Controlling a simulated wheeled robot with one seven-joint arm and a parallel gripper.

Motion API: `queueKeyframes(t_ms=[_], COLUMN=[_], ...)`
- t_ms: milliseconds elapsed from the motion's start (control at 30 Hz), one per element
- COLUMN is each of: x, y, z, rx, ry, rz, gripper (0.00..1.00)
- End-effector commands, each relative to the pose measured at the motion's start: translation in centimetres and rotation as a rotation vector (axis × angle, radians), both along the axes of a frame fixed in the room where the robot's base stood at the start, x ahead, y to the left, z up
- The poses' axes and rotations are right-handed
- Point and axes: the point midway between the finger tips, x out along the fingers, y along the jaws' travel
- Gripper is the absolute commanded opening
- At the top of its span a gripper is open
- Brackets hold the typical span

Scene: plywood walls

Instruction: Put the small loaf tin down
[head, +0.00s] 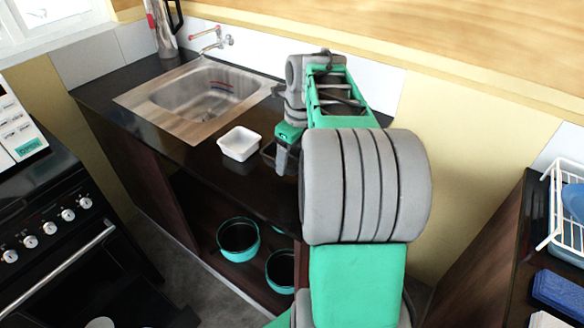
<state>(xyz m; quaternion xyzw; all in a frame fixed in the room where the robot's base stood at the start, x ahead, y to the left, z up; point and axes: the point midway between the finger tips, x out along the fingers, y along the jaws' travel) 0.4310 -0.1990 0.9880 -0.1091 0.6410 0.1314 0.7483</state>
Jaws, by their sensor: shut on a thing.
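My gripper (281,158) is low over the dark countertop, to the right of the sink, and points down. The dark countertop (202,156) runs under the tin.
A steel sink (190,98) is further left. Teal pots (238,238) sit on the shelf below. A stove (50,235) is at left, a dish rack (562,215) at right.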

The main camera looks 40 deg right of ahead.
Motion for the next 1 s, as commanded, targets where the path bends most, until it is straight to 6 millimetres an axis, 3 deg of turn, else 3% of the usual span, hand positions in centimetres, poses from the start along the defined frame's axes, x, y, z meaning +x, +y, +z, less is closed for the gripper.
queueKeyframes(t_ms=[167, 400, 767, 800, 1000], x=[1.0, 1.7, 1.7, 1.7, 1.4], y=[-0.3, -0.2, -0.2, -0.3, -0.6], z=[-1.3, -5.0, -5.4, -5.4, -5.4], rx=[-0.008, -0.013, -0.013, -0.013, -0.009], ry=[0.003, 0.007, 0.007, 0.006, 0.003], rz=[0.001, 0.002, 0.0, 0.0, 0.0], gripper=[0.24, 0.24, 0.24, 0.7, 0.86])
